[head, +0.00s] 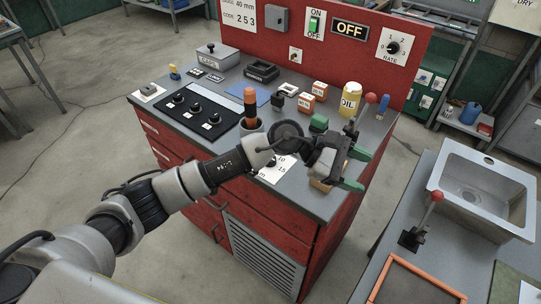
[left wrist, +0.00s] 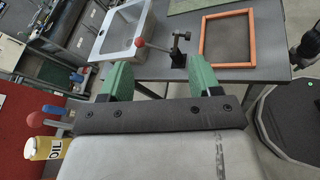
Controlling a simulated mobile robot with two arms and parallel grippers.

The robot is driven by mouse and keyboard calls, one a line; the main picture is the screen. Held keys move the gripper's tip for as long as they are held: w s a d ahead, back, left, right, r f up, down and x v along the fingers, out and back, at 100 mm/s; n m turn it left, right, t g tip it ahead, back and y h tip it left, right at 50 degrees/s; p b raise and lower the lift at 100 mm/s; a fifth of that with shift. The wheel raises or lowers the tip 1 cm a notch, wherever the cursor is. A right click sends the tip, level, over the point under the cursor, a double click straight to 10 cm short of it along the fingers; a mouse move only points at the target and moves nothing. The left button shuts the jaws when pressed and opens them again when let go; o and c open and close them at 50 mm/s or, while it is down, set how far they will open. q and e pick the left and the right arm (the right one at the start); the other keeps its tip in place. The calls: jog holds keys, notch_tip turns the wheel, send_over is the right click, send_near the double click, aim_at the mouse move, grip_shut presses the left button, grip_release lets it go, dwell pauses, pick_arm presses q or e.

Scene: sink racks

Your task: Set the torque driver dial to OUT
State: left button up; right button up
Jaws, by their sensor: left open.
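A white plate (head: 284,166) with a dark round dial and the numbers 10 and 15 lies on the grey bench top, partly hidden behind my left arm. I cannot read the word OUT on it, nor its pointer. An orange-brown handle (head: 250,103) stands upright in a grey cup behind my arm; I cannot tell whether it is the torque driver. My left gripper (head: 355,170) is open and empty, right of the plate, over the bench's right edge. Its green fingers also show apart in the left wrist view (left wrist: 160,80). My right gripper is not in view.
A yellow oil can (head: 351,99), a red-knobbed lever (head: 370,99) and orange boxes (head: 306,103) stand behind my gripper. A black panel with knobs (head: 196,109) lies left. A sink (head: 482,190) and another red-knobbed lever (head: 424,219) are on the right table. A floor gap separates bench and table.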

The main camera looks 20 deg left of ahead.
pick_arm(q)
jog(key=w+a+f+m+y, duration=0.1)
jog(key=a+y, duration=0.1)
jog(key=a, duration=0.1)
jog(key=w+a+f+m+y, duration=0.1)
jog(key=w+a+m+y, duration=0.1)
jog(key=y, duration=0.1)
jog(key=w+a+f+m+y, duration=0.1)
jog(key=w+a+y, duration=0.1)
jog(key=a, duration=0.1)
jog(key=shift+a+f+m+g+y, duration=0.25)
jog(key=shift+a+m+g+y, duration=0.05)
jog(key=shift+a+m+g, duration=0.1)
jog(key=w+a+r+m+y, duration=0.2)
jog(key=w+a+y, duration=0.2)
jog(key=a+y, duration=0.55)
jog(key=a+f+h+p, duration=0.1)
jog(key=f, duration=0.2)
jog(key=a+f+p, duration=0.1)
jog(key=f, duration=0.2)
jog(key=a+f+h+p, duration=0.1)
jog(key=f, duration=0.2)
jog(key=shift+f+h, duration=0.25)
jog(key=shift+h, duration=0.1)
jog(key=shift+f, duration=0.45)
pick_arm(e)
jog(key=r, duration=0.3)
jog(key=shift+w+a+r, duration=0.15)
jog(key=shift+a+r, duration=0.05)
